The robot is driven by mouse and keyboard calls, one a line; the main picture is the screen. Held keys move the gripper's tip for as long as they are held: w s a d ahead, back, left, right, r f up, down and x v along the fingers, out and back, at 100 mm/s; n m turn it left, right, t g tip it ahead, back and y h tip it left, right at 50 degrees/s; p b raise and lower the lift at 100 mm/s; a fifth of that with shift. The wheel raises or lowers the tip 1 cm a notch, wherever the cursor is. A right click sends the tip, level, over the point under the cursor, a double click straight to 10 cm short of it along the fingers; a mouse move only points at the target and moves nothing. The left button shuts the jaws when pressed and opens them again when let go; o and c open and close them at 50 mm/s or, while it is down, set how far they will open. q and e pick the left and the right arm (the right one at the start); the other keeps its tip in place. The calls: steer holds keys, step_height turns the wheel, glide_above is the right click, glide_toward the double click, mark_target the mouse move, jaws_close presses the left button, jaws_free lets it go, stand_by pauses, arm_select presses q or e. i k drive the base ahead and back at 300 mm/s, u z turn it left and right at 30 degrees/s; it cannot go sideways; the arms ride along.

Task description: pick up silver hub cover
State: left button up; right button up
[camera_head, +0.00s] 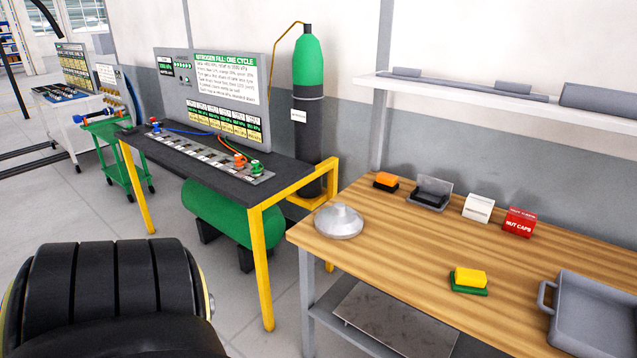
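The silver hub cover (338,221) is a round, shallow dome with a small raised knob. It lies on the near left corner of the wooden workbench (400,243), close to the bench's left edge. Nothing touches it and it is fully visible. Neither of my grippers shows in the head view.
A black tire (110,295) fills the lower left. A dark table with yellow legs (262,268) stands behind the bench's left end. The bench also holds a yellow-green block (470,280), a grey tray (590,315), a red box (518,222) and a white box (478,208).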

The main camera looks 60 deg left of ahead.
mark_target(337, 221)
steer(key=u, duration=0.8)
steer(key=i, duration=0.95)
steer(key=u, duration=1.1)
steer(key=i, duration=0.25)
steer(key=u, duration=0.3)
steer(key=k, duration=0.5)
steer(key=u, duration=0.4)
steer(key=i, duration=0.3)
steer(key=u, duration=0.35)
